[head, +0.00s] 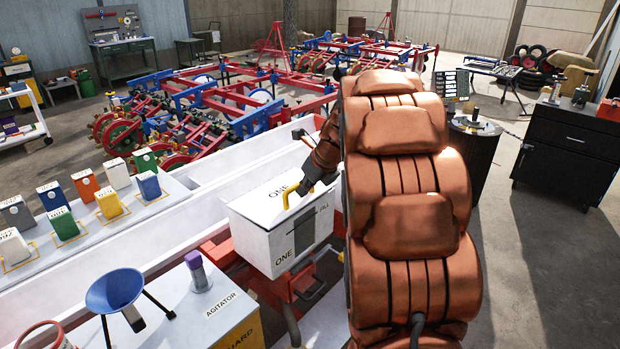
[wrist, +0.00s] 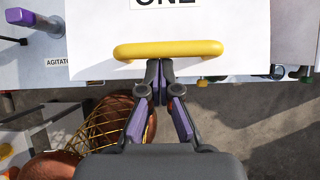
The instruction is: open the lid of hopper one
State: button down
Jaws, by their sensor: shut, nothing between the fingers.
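Hopper one (head: 262,240) is a white box marked ONE, and its white lid (head: 262,197) is down. A yellow bar handle (head: 291,196) sits at the lid's front edge; it spans the upper middle of the wrist view (wrist: 168,49), below the ONE label (wrist: 166,2). My gripper (wrist: 160,66) is shut and empty, with purple pads on its dark fingers. Its fingertips are at the near side of the handle, around its middle. I cannot tell whether they touch it or reach under it. In the head view my copper-coloured arm hides part of the hopper's right side.
An agitator box (head: 225,325) with a purple-topped knob (head: 198,272) and a blue funnel (head: 115,290) stand at the front left. Coloured seed boxes (head: 108,203) line a white shelf at the left. A red and blue planter frame (head: 240,95) is behind. Open floor lies right.

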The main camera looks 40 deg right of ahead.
jog(key=shift+w+f, duration=0.25)
jog(key=shift+f, duration=0.1)
jog(key=shift+r, duration=0.2)
jog(key=shift+r+p, duration=0.1)
jog(key=shift+p, duration=0.25)
